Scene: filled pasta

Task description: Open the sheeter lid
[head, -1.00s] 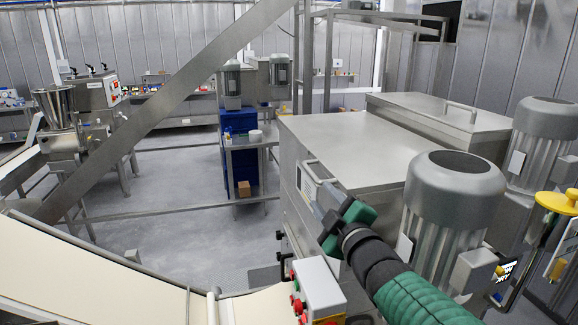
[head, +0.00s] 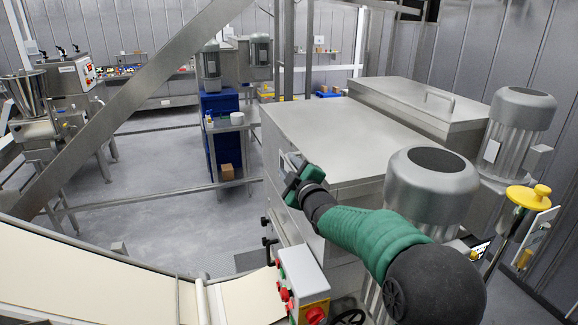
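The sheeter lid (head: 345,138) is a flat brushed-steel cover on a steel box, right of centre in the head view. It lies flat and looks closed. A second similar lid (head: 415,100) with a bar handle (head: 440,98) is behind it. My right gripper (head: 291,170) is at the left front edge of the nearer lid, where its handle is. The gripper and wrist largely hide that handle. I cannot tell whether the fingers are around the handle or only beside it. My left gripper is not in view.
A large grey motor (head: 432,185) stands close to my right arm, with another motor (head: 522,115) behind it. A control box with red buttons (head: 302,283) is below the gripper. A cream conveyor belt (head: 80,275) runs at lower left. A diagonal steel beam (head: 130,110) crosses the left side.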

